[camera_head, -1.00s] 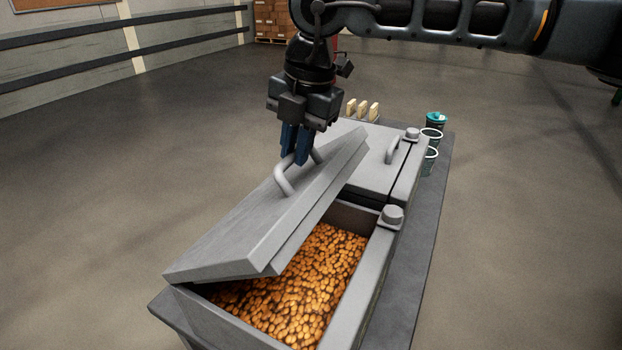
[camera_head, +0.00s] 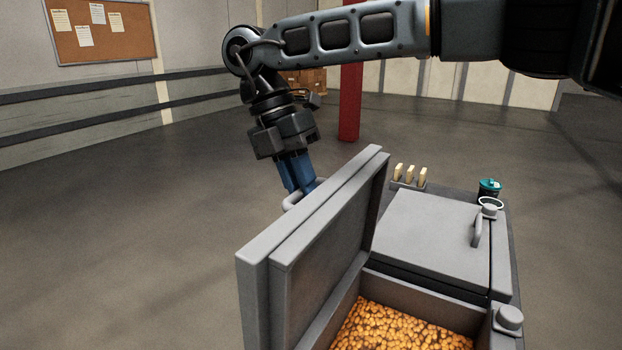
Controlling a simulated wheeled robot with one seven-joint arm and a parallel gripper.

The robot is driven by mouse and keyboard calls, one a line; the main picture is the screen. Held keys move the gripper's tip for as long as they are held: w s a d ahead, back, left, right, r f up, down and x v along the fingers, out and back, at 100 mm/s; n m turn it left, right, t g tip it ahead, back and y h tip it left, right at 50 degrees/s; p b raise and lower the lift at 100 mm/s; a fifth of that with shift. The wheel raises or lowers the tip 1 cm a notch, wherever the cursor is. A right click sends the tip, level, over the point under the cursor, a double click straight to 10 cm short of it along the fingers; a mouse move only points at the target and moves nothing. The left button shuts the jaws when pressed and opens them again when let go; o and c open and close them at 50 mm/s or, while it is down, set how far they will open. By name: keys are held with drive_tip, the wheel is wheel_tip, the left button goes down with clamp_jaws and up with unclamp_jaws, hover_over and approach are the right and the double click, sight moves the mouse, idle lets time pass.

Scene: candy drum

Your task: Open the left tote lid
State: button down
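The near tote (camera_head: 341,310) is open and filled with orange candies (camera_head: 400,328). Its grey lid (camera_head: 315,255) is swung up steeply on the left side, its inner face toward the tote. My gripper (camera_head: 303,190) is behind the lid's top edge, its blue fingers closed at the lid's handle (camera_head: 290,202). The lid partly hides the fingertips and the handle. The second tote's lid (camera_head: 430,238), with its own handle (camera_head: 477,230), lies closed behind the near tote.
Grey knobs (camera_head: 509,318) stand on the right rim. Pale blocks (camera_head: 410,174) in a holder and a teal-lidded cup (camera_head: 489,188) are at the back. A red post (camera_head: 350,95) stands beyond. The floor (camera_head: 130,260) left of the lid is clear.

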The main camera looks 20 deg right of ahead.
drive_tip(key=shift+w+a+f+g+h+p, duration=0.25)
drive_tip(key=shift+w+a+f, duration=0.1)
drive_tip(key=shift+w+a, duration=0.15)
drive_tip(key=shift+w+a+f+g+h+p, duration=0.15)
drive_tip(key=shift+w+a+f+g, duration=0.2)
drive_tip(key=shift+w, duration=0.2)
drive_tip(key=c, duration=1.1)
unclamp_jaws()
drive_tip(key=shift+w+r, duration=0.1)
drive_tip(key=shift+r, duration=0.05)
drive_tip(key=shift+r, duration=0.15)
drive_tip(key=b+v, duration=0.1)
drive_tip(key=v, duration=0.6)
drive_tip(key=shift+r, duration=0.25)
drive_tip(key=shift+w+a, duration=0.1)
